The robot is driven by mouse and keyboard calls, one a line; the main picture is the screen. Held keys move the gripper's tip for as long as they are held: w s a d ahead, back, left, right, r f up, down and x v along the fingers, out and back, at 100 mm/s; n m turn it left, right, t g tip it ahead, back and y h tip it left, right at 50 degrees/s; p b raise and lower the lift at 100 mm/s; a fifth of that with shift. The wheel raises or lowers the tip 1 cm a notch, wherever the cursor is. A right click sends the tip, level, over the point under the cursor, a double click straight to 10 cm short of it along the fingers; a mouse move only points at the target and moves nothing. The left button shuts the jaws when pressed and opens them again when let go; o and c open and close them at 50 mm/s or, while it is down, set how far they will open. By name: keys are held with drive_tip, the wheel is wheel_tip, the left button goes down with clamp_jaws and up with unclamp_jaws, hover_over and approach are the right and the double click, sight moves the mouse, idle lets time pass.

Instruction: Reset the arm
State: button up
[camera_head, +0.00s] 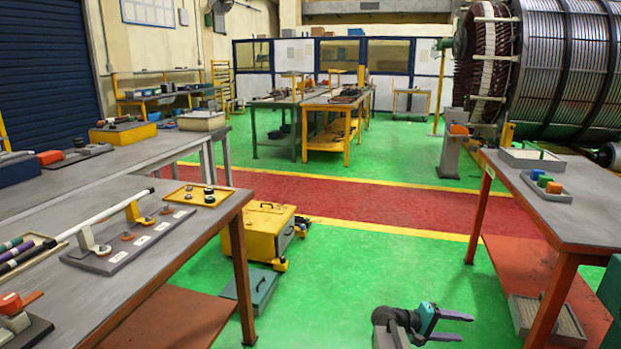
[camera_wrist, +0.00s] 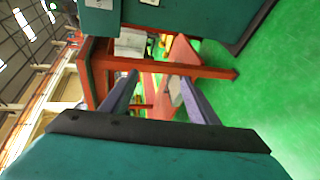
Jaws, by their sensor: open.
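My gripper (camera_head: 452,326) shows at the bottom of the head view, with a teal body and two grey-purple fingers pointing right. The fingers are apart with nothing between them. It is over the green floor, left of the right-hand table, and touches nothing that I can see. In the wrist view my gripper (camera_wrist: 160,100) has its two fingers spread. The red-framed table (camera_wrist: 170,66) shows beyond them, tilted in that view.
The right-hand table (camera_head: 545,215) holds a tray with coloured blocks (camera_head: 546,184). The left workbench (camera_head: 150,256) holds tools. A yellow cabinet (camera_head: 262,245) stands on the floor between. A large stator (camera_head: 575,65) is at the back right.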

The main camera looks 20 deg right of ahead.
drive_tip(key=s+a+f+n+y+p, duration=0.2)
drive_tip(key=a+f+y+p, duration=0.15)
drive_tip(key=a+f, duration=0.7)
drive_tip(key=s+a+f+y+p, duration=0.2)
drive_tip(key=s+a, duration=0.5)
drive_tip(key=a, duration=0.5)
drive_tip(key=s+a+f+g+y+p, duration=0.1)
drive_tip(key=s+a+f+y, duration=0.4)
drive_tip(key=a, duration=0.7)
drive_tip(key=s+a+f+y+p, duration=0.3)
drive_tip(key=s+a+f, duration=0.3)
drive_tip(key=s+a, duration=0.4)
drive_tip(key=a+y, duration=0.1)
drive_tip(key=a, duration=0.2)
drive_tip(key=shift+s+f+n+g+p, duration=0.15)
drive_tip(key=shift+f+n+g+p, duration=0.15)
drive_tip(key=shift+f+g+p, duration=0.1)
drive_tip(key=shift+a, duration=0.1)
drive_tip(key=shift+c, duration=0.5)
drive_tip(key=c, duration=0.5)
